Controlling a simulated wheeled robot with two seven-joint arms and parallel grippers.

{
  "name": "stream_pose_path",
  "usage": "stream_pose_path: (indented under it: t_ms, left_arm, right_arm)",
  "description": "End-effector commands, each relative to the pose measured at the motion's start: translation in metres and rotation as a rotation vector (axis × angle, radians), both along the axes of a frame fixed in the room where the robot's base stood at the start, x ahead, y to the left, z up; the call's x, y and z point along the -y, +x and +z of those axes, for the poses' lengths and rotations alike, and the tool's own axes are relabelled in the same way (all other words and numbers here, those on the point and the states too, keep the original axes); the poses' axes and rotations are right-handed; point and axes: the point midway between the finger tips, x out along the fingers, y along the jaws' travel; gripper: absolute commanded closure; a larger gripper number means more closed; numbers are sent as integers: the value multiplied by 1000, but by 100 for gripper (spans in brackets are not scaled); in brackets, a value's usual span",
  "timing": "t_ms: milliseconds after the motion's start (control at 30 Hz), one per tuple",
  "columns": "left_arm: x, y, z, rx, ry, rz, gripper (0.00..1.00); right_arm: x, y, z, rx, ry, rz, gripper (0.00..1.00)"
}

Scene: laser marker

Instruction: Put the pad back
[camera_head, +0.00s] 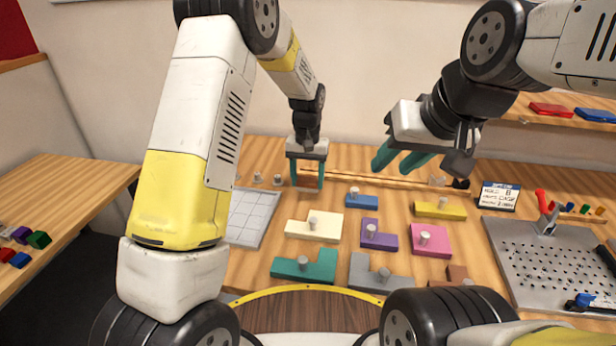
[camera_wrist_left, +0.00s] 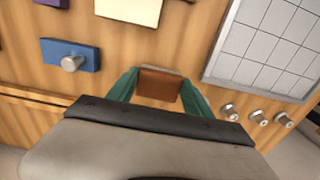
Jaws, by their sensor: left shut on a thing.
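My left gripper (camera_head: 308,182) is shut on a small reddish-brown pad, near the back of the wooden table. In the left wrist view the pad (camera_wrist_left: 158,84) sits between the two green fingers (camera_wrist_left: 160,92). I cannot tell whether it touches the table. My right gripper (camera_head: 397,164) hangs above the back middle of the table, its green fingers apart and nothing seen between them. A grey gridded plate (camera_head: 252,217) lies just in front and left of my left gripper; it also shows in the left wrist view (camera_wrist_left: 262,48).
Knobbed blocks fill the middle: cream (camera_head: 327,229), blue (camera_head: 366,202), purple (camera_head: 379,241), pink (camera_head: 441,246), yellow (camera_head: 437,215), teal (camera_head: 301,270) and grey (camera_head: 366,277). A perforated metal plate (camera_head: 550,265) with a red-handled clamp (camera_head: 546,212) and a written card (camera_head: 498,197) stand right. Metal knobs (camera_wrist_left: 258,118) line the back left.

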Motion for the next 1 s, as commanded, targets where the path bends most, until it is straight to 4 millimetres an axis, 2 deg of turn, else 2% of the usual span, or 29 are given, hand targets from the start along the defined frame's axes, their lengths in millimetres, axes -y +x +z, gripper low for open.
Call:
stream_pose_path:
  t_ms: [233,600,633,733,1000]
  left_arm:
    - [0,-1,-33,-3,1,0,85]
    - [0,0,-38,0,0,0,85]
    - [0,0,-38,0,0,0,40]
    - [0,0,-38,0,0,0,20]
    - [0,0,-38,0,0,0,20]
  right_arm:
    - [0,0,0,0,0,0,64]
    - [0,0,0,0,0,0,64]
    - [0,0,0,0,0,0,64]
    - [0,0,0,0,0,0,64]
    - [0,0,0,0,0,0,64]
